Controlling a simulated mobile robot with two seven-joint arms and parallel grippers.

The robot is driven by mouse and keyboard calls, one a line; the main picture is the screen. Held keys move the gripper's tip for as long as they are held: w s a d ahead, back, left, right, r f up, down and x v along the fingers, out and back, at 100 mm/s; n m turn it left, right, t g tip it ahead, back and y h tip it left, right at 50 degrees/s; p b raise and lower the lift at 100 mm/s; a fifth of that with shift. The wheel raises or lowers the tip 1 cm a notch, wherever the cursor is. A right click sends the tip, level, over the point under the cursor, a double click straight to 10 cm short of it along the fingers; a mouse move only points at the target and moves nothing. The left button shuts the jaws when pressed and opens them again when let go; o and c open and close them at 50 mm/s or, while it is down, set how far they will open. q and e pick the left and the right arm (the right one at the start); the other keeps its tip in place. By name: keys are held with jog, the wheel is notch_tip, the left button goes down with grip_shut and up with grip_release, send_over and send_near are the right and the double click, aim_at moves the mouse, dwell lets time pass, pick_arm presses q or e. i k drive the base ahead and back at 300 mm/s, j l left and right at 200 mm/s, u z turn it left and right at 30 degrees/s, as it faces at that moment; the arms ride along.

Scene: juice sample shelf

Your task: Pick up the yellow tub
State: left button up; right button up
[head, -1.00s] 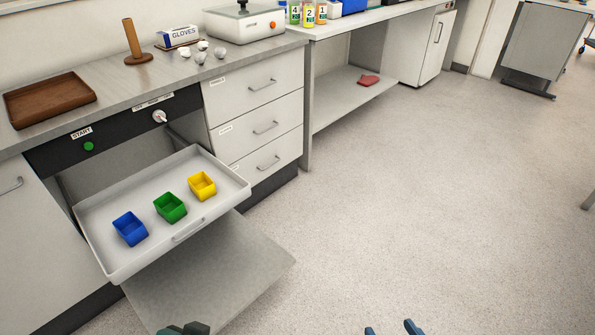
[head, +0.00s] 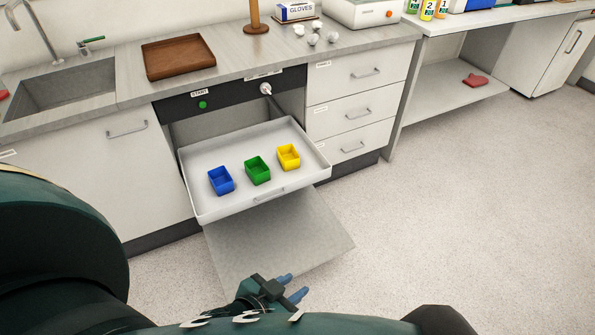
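The yellow tub (head: 288,157) is a small open box on the white pull-out tray (head: 316,170), at the right end of a row. The green tub (head: 257,170) is beside it, and the blue tub (head: 221,181) is at the left. All three stand upright and look empty. My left gripper (head: 294,286) is at the bottom of the head view, below the tray in the picture. Its two blue fingers are apart with nothing between them. It is well away from the yellow tub. My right gripper is not in view.
A grey flap (head: 270,245) lies below the tray. The counter above carries a brown wooden tray (head: 178,57), a wooden post (head: 256,20) and a glove box (head: 296,11). A sink (head: 60,88) is at left, drawers (head: 360,113) at right. The floor at right is clear.

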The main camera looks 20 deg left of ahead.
aim_at(288, 157)
jog(key=u, duration=1.15)
